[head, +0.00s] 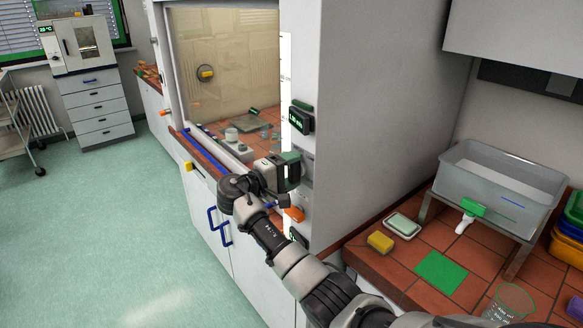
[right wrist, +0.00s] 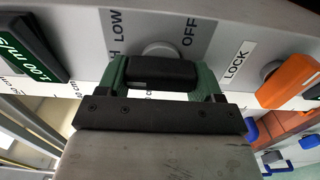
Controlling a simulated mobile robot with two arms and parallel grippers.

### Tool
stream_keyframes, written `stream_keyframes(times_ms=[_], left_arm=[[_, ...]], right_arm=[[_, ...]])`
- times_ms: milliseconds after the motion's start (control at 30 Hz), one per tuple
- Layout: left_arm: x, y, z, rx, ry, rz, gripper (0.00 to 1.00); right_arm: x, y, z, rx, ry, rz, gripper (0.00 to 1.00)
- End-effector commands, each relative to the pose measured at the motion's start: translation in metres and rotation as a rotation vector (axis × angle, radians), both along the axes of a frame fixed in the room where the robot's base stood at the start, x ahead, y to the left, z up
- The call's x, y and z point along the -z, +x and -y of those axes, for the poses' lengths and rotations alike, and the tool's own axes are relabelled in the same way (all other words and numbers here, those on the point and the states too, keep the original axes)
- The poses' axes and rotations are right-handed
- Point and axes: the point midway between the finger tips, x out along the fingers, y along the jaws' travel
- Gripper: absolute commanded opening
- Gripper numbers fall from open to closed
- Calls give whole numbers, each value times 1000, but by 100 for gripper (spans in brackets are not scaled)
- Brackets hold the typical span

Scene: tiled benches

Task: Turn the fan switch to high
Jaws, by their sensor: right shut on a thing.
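The fan switch is a black bar-shaped knob (right wrist: 160,70) on a round grey base, on the fume hood's front panel, with OFF, LOW and a partly hidden label ending in H around it. My right gripper (head: 291,168) is at the panel, its green fingers shut on the two ends of the knob in the right wrist view. In the head view the gripper hides the knob. The exact direction the knob points is hard to tell. My left gripper is not in view.
An orange LOCK knob (right wrist: 288,82) sits beside the switch, and a display (head: 301,118) is above it. The fume hood's glass sash (head: 225,60) is to the left. The bench at right holds a yellow sponge (head: 381,242), a green mat (head: 440,272) and a grey tub (head: 500,185).

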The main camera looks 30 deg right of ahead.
Motion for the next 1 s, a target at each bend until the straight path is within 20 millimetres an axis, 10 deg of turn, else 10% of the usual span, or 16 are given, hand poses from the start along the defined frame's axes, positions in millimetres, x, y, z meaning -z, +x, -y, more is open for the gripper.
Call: stream_keyframes(times_ms=[433, 467, 600, 1000], left_arm=[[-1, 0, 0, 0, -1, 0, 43], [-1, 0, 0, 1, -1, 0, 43], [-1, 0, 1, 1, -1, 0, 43], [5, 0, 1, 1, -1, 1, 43]], right_arm=[[-2, 1, 0, -5, -4, -9, 42], [-2, 1, 0, -5, -4, -9, 69], [-1, 1, 0, -3, -3, -9, 90], [2, 0, -10, -3, -2, -7, 92]])
